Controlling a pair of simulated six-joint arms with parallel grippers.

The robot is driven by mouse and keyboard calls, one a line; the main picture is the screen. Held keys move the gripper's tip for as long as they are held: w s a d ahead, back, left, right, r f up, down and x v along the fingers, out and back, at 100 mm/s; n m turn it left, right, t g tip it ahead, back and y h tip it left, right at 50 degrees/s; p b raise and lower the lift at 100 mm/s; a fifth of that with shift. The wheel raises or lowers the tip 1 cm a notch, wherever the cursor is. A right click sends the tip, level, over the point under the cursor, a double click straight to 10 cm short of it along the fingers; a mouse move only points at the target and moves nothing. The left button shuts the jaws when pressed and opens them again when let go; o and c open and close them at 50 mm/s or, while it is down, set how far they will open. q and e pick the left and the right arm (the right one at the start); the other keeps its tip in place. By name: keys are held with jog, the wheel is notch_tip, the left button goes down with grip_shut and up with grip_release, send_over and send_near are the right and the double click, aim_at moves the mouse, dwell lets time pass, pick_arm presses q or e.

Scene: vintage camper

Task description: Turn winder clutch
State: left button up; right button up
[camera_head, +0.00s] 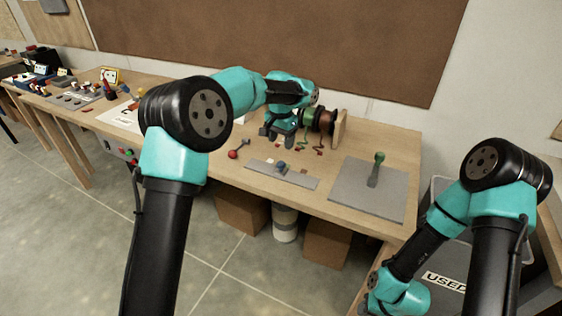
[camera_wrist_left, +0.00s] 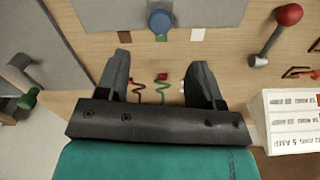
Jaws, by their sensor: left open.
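No part is labelled as the winder clutch. A blue knob (camera_head: 281,167) stands on a long grey plate (camera_head: 301,179) near the bench's front edge; it also shows at the top of the left wrist view (camera_wrist_left: 160,20). A lever with a red ball (camera_head: 233,154) lies to its left in the head view. A lever with a green ball (camera_head: 379,157) stands on a square grey plate (camera_head: 345,196) at the right. My left gripper (camera_head: 277,132) is open and empty above the bench, behind the blue knob. My right gripper is out of view.
Green and dark red spools (camera_head: 318,120) on a wooden stand are close to my left gripper. Red and green wires (camera_wrist_left: 150,92) lie between the fingers in the wrist view. A printed white card (camera_wrist_left: 289,118) is at right there. Boxes stand under the bench.

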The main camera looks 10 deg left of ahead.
aim_at(280, 163)
pick_arm(q)
notch_tip(280, 163, down, 9)
jog(key=shift+f, duration=0.15)
dwell(0.4)
jog(key=shift+a, duration=0.1)
grip_shut()
